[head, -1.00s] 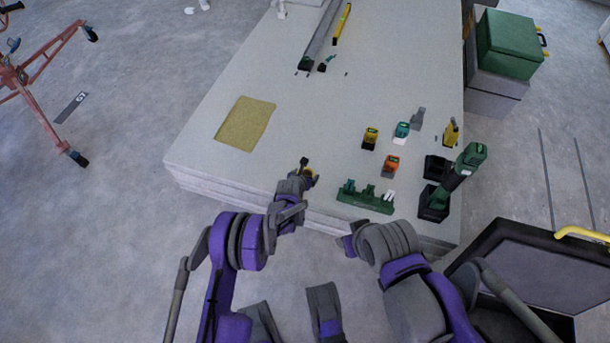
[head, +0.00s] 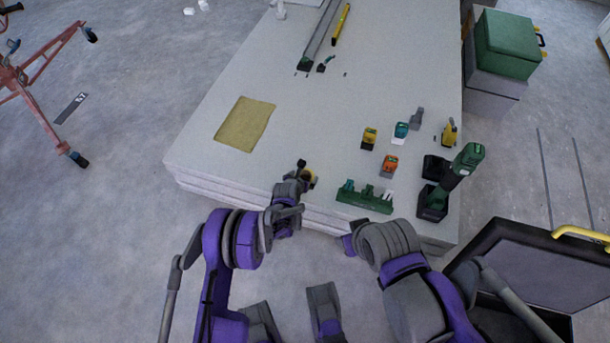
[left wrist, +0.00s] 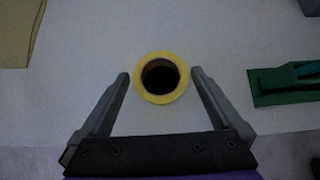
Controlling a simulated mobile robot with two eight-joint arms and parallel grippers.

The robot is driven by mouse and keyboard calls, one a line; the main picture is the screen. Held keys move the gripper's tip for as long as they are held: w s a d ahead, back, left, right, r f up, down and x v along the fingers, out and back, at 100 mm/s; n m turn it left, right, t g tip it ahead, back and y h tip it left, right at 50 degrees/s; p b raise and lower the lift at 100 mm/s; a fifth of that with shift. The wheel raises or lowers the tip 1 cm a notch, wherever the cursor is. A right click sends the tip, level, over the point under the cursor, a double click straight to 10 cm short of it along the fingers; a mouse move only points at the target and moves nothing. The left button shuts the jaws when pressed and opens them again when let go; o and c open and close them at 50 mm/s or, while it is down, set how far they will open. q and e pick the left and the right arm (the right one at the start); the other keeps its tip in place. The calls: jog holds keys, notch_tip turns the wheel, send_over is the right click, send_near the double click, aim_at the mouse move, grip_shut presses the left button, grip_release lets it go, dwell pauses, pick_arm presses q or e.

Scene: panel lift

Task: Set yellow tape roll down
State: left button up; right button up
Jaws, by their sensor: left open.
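The yellow tape roll (left wrist: 139,88) lies flat on the pale panel stack, its dark hole facing up in the left wrist view. In the head view the roll (head: 312,177) shows only in part beside my left gripper (head: 305,170), near the stack's front edge. In the left wrist view my left gripper (left wrist: 160,92) is open, with one finger on each side of the roll and small gaps between. My right arm shows in the head view, but its fingertips are hidden.
The panel stack (head: 215,115) carries a tan sheet (head: 245,124), a green rack (head: 364,197), several small coloured blocks and a green power tool (head: 466,168). An open dark case (head: 545,262) stands at right. The panel's middle is clear.

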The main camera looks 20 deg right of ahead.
pick_arm(q)
jog(key=p+v, duration=0.1)
jog(key=v, duration=0.8)
jog(key=shift+s+a+r, duration=0.1)
jog(key=shift+a+r, duration=0.05)
jog(key=shift+r, duration=0.05)
jog(key=s+a+r+m+y, duration=0.1)
jog(key=s+a+r+m, duration=0.2)
jog(key=a+r+m, duration=0.3)
jog(key=s+a+r+m+g+y, duration=0.1)
jog(key=s+a+r+m, duration=0.1)
jog(key=a+r+m, duration=0.4)
jog(key=s+a+r+m+y, duration=0.1)
jog(key=s+a+r+m, duration=0.2)
jog(key=a+r, duration=0.5)
jog(key=s+a+r+m, duration=0.2)
jog(key=s+a+m, duration=0.1)
jog(key=s, duration=0.4)
jog(key=s+a+r+m+g+y, duration=0.1)
jog(key=s+a+r+m, duration=0.1)
jog(key=s+a+m, duration=0.2)
jog(key=s+a+r+m+g+y, duration=0.1)
jog(key=s+a+m, duration=0.2)
jog(key=s+m, duration=0.4)
jog(key=s, duration=0.4)
jog(key=shift+a+r, duration=0.35)
jog(key=shift+r, duration=0.05)
